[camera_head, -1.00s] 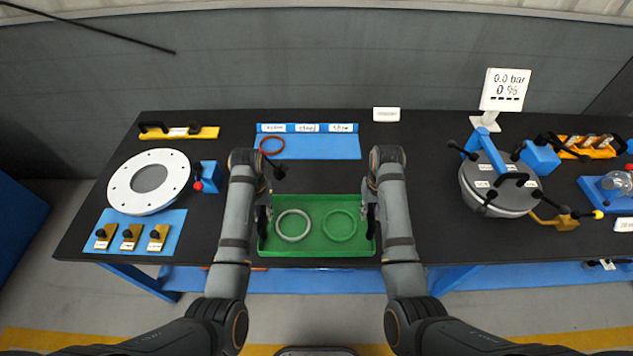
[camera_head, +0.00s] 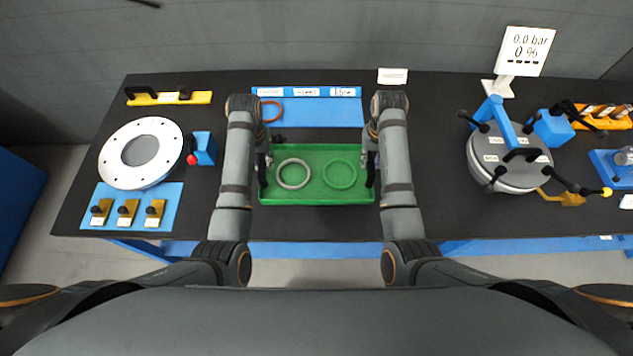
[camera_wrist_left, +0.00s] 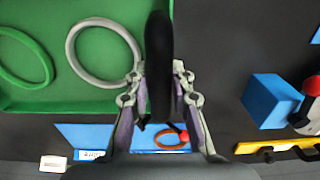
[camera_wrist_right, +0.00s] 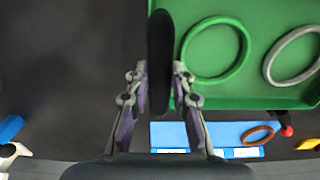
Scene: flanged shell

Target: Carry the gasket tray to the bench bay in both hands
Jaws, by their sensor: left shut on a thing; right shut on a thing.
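The green gasket tray (camera_head: 316,196) is at the bench's front middle in the head view, with a grey ring (camera_head: 293,174) and a green ring (camera_head: 340,174) lying in it. My left gripper (camera_head: 263,175) is shut on the black handle at the tray's left end; the handle (camera_wrist_left: 159,65) fills the middle of the left wrist view. My right gripper (camera_head: 372,172) is shut on the handle at the right end, and that handle (camera_wrist_right: 160,60) shows in the right wrist view. The tray looks level. Whether it touches the bench cannot be told. The blue mat (camera_head: 315,113) with labelled slots lies behind it.
An orange ring (camera_head: 270,111) lies on the blue mat. A white flange (camera_head: 141,153), a blue block with a red knob (camera_head: 204,149) and several yellow parts are at left. A lidded grey vessel (camera_head: 508,164) stands at right. Bench top between tray and vessel is clear.

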